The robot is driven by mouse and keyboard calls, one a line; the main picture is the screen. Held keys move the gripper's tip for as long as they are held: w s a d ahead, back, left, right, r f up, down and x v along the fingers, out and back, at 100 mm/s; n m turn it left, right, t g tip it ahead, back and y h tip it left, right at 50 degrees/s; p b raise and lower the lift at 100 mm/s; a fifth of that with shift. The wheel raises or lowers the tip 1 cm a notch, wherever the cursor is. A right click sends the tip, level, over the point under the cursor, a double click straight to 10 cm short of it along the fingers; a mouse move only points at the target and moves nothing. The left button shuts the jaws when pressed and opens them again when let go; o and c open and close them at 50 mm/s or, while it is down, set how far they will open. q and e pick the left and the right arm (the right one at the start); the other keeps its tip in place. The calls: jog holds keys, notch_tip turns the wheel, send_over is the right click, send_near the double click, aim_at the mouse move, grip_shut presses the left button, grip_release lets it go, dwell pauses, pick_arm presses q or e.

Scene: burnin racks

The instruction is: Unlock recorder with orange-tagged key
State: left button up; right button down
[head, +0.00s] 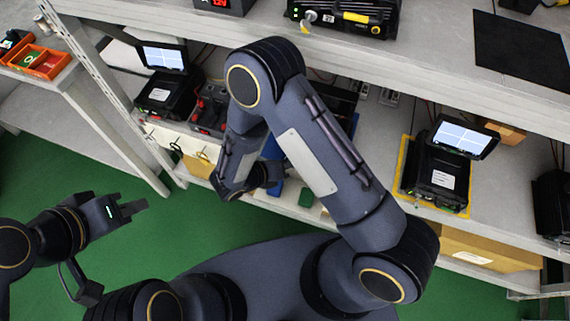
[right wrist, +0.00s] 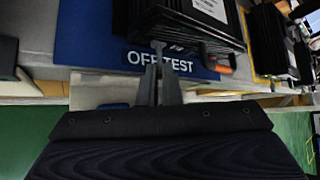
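My right arm covers the middle of the head view, and its gripper is hidden there behind my own links. In the right wrist view my right gripper (right wrist: 158,80) has its fingers close together, with a small grey metal piece (right wrist: 157,47) at their tips. It looks like a key, but no tag shows on it. A black ribbed unit (right wrist: 190,22) is just beyond the tips. An orange part (right wrist: 221,68) shows beside it; I cannot tell whether it is a tag. My left gripper (head: 132,207) is open and empty above the green floor.
A blue mat marked OFF TEST (right wrist: 90,40) lies under the unit. Screened black recorders stand on the lower shelf at left (head: 168,95) and right (head: 437,178). The upper shelf (head: 430,60) overhangs them. An orange tray (head: 40,60) is at far left. The floor at left is clear.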

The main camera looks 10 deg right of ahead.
jog(key=m+t+y+b, duration=0.1)
jog(key=b, duration=0.2)
jog(key=m+y+b, duration=0.1)
jog(key=y+b, duration=0.1)
jog(key=b, duration=0.2)
jog(key=d+m+t+y+b, duration=0.1)
jog(key=y+b, duration=0.1)
jog(key=b, duration=0.1)
jog(key=shift+s+f+t, duration=0.25)
jog(key=shift+s+t, duration=0.05)
jog(key=shift+s, duration=0.05)
jog(key=m+t+y+b, duration=0.1)
jog(key=b, duration=0.4)
jog(key=d+m+t+y+b, duration=0.1)
jog(key=y+b, duration=0.1)
jog(key=b, duration=0.4)
jog(key=m+t+y+b, duration=0.1)
jog(key=t+b, duration=0.1)
jog(key=b, duration=0.3)
jog(key=shift+s+d+f+m+y+b, duration=0.1)
jog(key=shift+s+d+m+y+b, duration=0.1)
jog(key=shift+s+m+y+b, duration=0.15)
jog(key=shift+s+m+t+y+b, duration=0.15)
jog(key=shift+m+t+y+b, duration=0.25)
jog(key=shift+b, duration=0.75)
jog(key=shift+r, duration=0.2)
jog(key=c, duration=1.9)
grip_release()
